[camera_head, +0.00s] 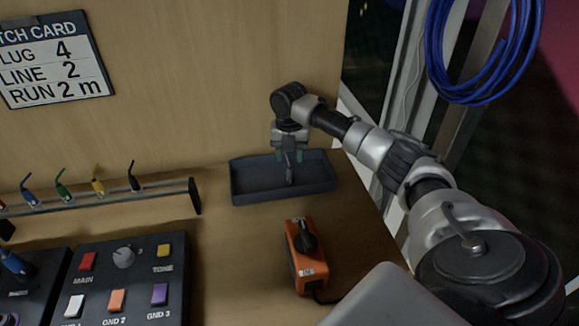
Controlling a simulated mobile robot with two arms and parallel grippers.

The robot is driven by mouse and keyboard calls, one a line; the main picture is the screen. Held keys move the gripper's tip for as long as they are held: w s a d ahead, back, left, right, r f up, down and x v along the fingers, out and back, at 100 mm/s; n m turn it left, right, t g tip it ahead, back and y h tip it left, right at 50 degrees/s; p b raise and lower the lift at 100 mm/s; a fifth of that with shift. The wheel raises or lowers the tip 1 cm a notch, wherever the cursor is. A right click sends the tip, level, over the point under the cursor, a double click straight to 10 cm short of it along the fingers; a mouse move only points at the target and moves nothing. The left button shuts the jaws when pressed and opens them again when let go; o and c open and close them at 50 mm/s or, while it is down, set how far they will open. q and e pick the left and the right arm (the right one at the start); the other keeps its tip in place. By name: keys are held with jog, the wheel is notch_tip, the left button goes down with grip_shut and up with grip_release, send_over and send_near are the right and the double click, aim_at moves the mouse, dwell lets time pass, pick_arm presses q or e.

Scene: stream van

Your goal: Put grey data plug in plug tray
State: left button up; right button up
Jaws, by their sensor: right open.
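The plug tray (243,195) is a dark blue-grey open tray on the wooden bench below the panel. My right gripper (287,156) points down over the tray from above, its fingers open. A slim grey data plug (290,175) shows upright just below and between the fingertips, within the tray's outline. I cannot tell whether it touches the tray floor or the fingers. My left gripper is not in view.
An orange box with a black knob (303,258) stands just in front of the tray. A rail (150,192) with several coloured plugs is at left, above a button panel (130,275). A patch card (55,60) and blue cable coil (435,50) hang above.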

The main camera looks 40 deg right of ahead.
notch_tip(320, 180, up, 6)
jog(key=shift+r, duration=0.2)
jog(key=shift+f, duration=0.15)
dwell(1.1)
